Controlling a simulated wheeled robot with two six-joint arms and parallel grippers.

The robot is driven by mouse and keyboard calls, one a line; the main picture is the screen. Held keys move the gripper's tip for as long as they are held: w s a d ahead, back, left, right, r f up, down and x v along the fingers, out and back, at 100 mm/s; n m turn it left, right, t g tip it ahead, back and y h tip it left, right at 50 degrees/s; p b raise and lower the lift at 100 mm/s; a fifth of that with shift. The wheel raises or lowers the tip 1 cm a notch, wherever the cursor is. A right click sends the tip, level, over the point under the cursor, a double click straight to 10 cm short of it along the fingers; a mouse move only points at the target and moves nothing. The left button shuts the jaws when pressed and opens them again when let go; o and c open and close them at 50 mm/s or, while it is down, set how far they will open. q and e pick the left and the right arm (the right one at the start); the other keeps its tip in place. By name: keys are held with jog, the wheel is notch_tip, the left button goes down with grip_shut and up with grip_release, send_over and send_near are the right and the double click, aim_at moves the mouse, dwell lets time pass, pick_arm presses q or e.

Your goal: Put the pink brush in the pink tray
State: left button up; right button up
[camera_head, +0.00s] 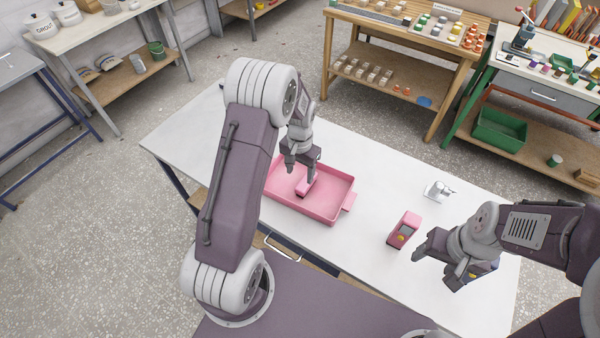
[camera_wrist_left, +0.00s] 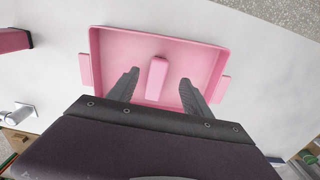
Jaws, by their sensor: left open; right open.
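The pink tray (camera_head: 335,204) lies on the white table, with a handle tab at each end in the left wrist view (camera_wrist_left: 215,52). The pink brush (camera_head: 304,188) is inside the tray near its middle. The left wrist view shows the brush (camera_wrist_left: 157,78) between the two fingers, with a gap on each side. My left gripper (camera_head: 301,172) is open over the tray and hides part of the brush. My right gripper (camera_head: 436,268) is open and empty over the right part of the table, apart from the tray.
The table (camera_head: 380,185) is clear between the tray and these things.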

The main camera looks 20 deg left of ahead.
pick_arm(q)
jog(key=s+d+r+n+t, duration=0.15)
jog(key=s+r, duration=0.25)
jog(key=s, duration=0.4)
jog(key=s+d+r, duration=0.3)
jog(key=s+r, duration=0.2)
jog(key=s, duration=0.3)
notch_tip(320, 180, down, 5)
jog(key=b, duration=0.4)
jog(key=shift+w+d+b, duration=0.1)
jog(key=shift+b, duration=0.2)
pick_arm(e)
notch_tip(320, 180, down, 5)
jog(key=shift+r, duration=0.2)
